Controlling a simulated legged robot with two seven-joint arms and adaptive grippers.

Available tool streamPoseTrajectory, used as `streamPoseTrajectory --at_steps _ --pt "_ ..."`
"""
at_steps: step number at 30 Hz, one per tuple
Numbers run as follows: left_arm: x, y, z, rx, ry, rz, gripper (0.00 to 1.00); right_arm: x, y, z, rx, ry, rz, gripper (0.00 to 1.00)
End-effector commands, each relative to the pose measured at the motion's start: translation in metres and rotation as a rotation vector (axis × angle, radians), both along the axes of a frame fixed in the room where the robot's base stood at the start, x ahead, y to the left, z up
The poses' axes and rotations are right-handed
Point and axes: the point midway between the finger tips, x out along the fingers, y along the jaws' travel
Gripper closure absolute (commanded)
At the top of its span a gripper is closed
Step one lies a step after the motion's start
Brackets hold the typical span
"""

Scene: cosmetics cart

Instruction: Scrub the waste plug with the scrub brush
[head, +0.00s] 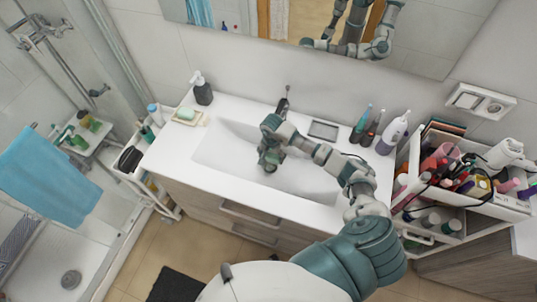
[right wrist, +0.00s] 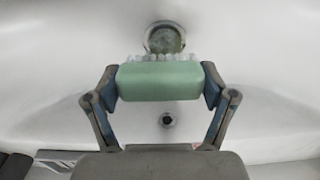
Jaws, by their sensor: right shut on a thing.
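My right gripper (head: 269,164) reaches down into the white sink basin (head: 222,160). In the right wrist view its two fingers are shut on the green scrub brush (right wrist: 160,82), one at each end. The brush's pale bristles point away from the wrist, towards the round waste plug (right wrist: 165,38). The plug is a greenish-grey disc in a metal ring, and the bristles appear just short of its lower rim in that picture. I cannot tell whether they touch it. In the head view the gripper hides the plug, and the brush is not clearly seen. My left gripper is not in view.
A dark faucet (head: 283,104) stands behind the basin. A soap dispenser (head: 202,90) and a soap dish (head: 187,117) are on the counter's left. Bottles (head: 393,133) stand on the right, beside a full cosmetics cart (head: 505,207). A small dark hole (right wrist: 167,120) shows below the brush.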

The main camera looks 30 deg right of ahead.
Motion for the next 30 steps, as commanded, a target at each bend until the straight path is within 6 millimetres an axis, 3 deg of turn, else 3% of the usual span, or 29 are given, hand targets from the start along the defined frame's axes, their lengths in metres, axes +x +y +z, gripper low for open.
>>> streamPoseTrajectory --at_steps 6,16,23,30 --pt "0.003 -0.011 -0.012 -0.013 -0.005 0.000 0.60 0.001 0.008 -0.017 -0.002 0.001 0.005 0.45" --pt "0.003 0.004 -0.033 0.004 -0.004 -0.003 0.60 0.000 0.004 -0.052 0.002 0.000 0.006 0.45" --pt "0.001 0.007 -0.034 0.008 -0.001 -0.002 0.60 0.001 0.003 -0.055 0.003 0.000 0.007 0.45" --pt "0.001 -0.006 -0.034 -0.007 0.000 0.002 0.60 0.000 0.005 -0.054 0.001 -0.001 0.007 0.45"
